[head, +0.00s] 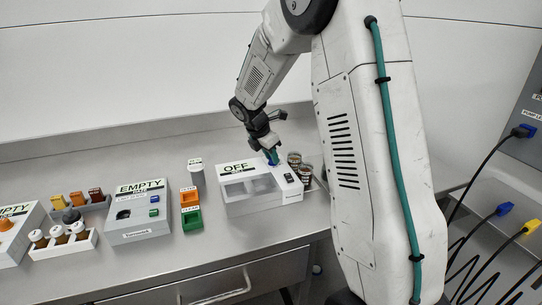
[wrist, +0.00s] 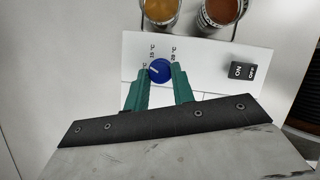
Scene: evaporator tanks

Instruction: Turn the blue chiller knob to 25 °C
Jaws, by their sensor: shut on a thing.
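The blue chiller knob (wrist: 160,71) sits on the white panel in the wrist view, with a white pointer line on its face, seemingly angled to the upper left. Labels beside it read 15 °C and 20 °C; another °C label is partly hidden by a finger. No 25 °C label is readable. My gripper (wrist: 160,74) has its green fingers on either side of the knob, shut on it. In the head view my gripper (head: 272,158) is over the back right of the white chiller box (head: 262,206), whose display reads OFF; the knob is hidden there.
A black ON/OFF switch (wrist: 243,74) is right of the knob. Two jars (wrist: 160,12) (wrist: 222,14) stand just behind the panel.

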